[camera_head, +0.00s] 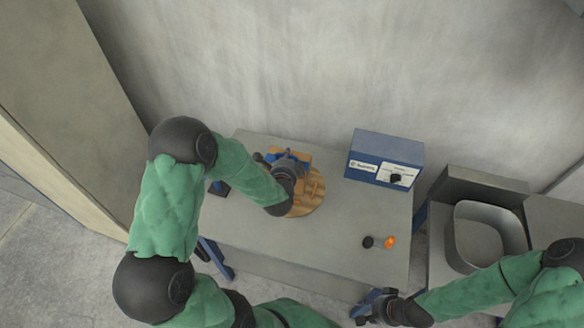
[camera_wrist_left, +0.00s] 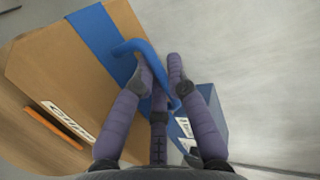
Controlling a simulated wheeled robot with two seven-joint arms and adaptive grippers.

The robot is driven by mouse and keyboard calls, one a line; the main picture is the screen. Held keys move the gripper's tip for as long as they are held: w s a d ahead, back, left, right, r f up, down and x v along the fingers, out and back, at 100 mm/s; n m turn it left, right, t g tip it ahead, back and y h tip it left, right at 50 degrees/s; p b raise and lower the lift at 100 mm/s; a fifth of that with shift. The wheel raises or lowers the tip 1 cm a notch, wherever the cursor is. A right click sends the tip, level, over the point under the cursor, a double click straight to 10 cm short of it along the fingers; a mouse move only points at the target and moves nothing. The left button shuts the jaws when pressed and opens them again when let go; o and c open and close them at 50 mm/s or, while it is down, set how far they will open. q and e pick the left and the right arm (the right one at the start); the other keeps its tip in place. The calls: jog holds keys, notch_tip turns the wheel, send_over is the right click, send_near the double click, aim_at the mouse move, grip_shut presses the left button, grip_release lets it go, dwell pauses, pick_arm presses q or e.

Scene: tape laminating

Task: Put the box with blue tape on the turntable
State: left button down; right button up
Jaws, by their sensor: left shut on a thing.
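The cardboard box with blue tape (camera_wrist_left: 60,70) fills the upper left of the left wrist view, with a blue strip and a curved blue handle. My left gripper (camera_wrist_left: 160,75) is shut on the blue handle at the box's edge. In the head view, the box (camera_head: 303,153) is mostly hidden by my left gripper (camera_head: 284,160). It is over or on the round wooden turntable (camera_head: 312,197); I cannot tell whether they touch. My right gripper (camera_head: 371,304) is near the table's front right, away from the box; its finger opening is unclear.
A blue-and-white device (camera_head: 385,158) stands at the table's back right. A black knob (camera_head: 367,242) and an orange knob (camera_head: 390,241) are at the right front. A grey bin (camera_head: 487,237) stands to the right.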

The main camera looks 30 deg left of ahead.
pick_arm(q)
jog(key=shift+w+d+f, duration=0.5)
jog(key=shift+d+f, duration=0.1)
jog(key=shift+f, duration=0.25)
notch_tip(320, 180, down, 3)
jog(key=shift+w+f+b, duration=0.1)
jog(key=shift+b, duration=0.85)
jog(key=c, duration=1.7)
grip_release()
jog(key=shift+f, duration=0.2)
jog(key=o, duration=0.5)
jog(key=shift+c, duration=0.2)
jog(key=shift+d, duration=0.1)
